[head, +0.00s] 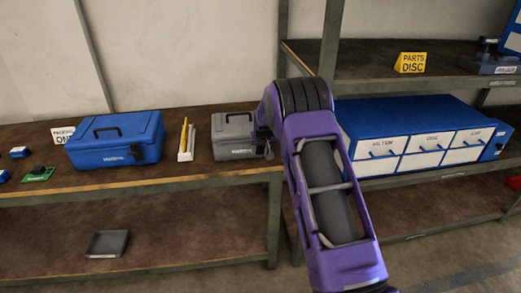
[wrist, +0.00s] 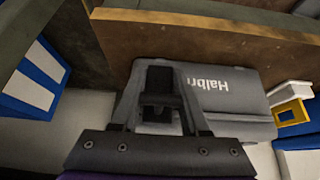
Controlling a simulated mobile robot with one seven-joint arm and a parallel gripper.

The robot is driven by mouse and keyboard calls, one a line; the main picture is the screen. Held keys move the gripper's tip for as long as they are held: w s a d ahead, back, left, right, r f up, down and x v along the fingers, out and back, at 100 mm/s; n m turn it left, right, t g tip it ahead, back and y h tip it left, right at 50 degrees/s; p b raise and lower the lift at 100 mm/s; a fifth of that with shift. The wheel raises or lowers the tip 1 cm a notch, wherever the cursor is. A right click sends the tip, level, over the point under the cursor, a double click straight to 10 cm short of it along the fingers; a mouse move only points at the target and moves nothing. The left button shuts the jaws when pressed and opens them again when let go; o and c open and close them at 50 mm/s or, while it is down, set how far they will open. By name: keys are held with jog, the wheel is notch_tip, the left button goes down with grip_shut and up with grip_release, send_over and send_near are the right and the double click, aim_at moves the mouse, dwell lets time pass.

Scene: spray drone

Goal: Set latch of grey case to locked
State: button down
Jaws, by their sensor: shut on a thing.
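The grey case (head: 230,136) stands closed on the bench just left of my arm in the head view. Its front, with pale lettering upside down, fills the middle of the wrist view (wrist: 232,92). A black latch (wrist: 159,80) is on the case front. My gripper (wrist: 158,98) has its two dark fingers on either side of the latch and is shut on it. In the head view my purple arm hides the right end of the case and most of the gripper. I cannot tell the latch's exact setting.
A blue case (head: 115,140) and a white holder with a yellow stick (head: 186,139) stand to the left on the bench. A blue cabinet with white drawers (head: 425,145) is right of my arm. A grey tray (head: 107,243) lies on the lower shelf.

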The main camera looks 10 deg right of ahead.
jog(key=shift+c, duration=2)
grip_release()
jog(key=shift+f, duration=0.1)
jog(key=v, duration=1.7)
jog(key=shift+r, duration=0.2)
